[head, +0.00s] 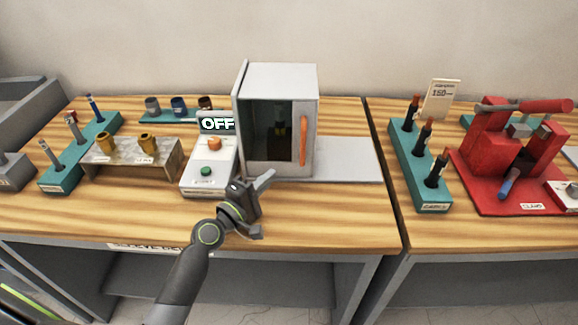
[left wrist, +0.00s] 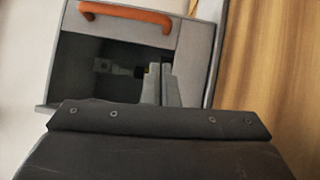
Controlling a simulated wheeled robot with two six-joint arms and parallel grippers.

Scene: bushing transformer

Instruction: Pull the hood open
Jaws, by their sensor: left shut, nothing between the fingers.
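The hood is a grey box (head: 284,76) standing at the middle of the left table. Its front has a dark window (head: 262,150), with an upright orange handle (head: 303,135) on the right side. The front looks shut. A dark thing with a yellowish part shows dimly behind the window. My left gripper (head: 270,176) is in front of the hood, below and left of the handle, shut and empty. In the left wrist view the fingers (left wrist: 162,82) stand close together before the window, and the orange handle (left wrist: 126,14) is at the top, apart from them. My right gripper is not in view.
A control box (head: 208,166) with an orange knob, green button and "OFF" sign (head: 217,124) stands left of the hood. A pale plate (head: 345,160) lies to its right. Tool racks (head: 62,177) stand further left. A red press (head: 490,150) is on the right table.

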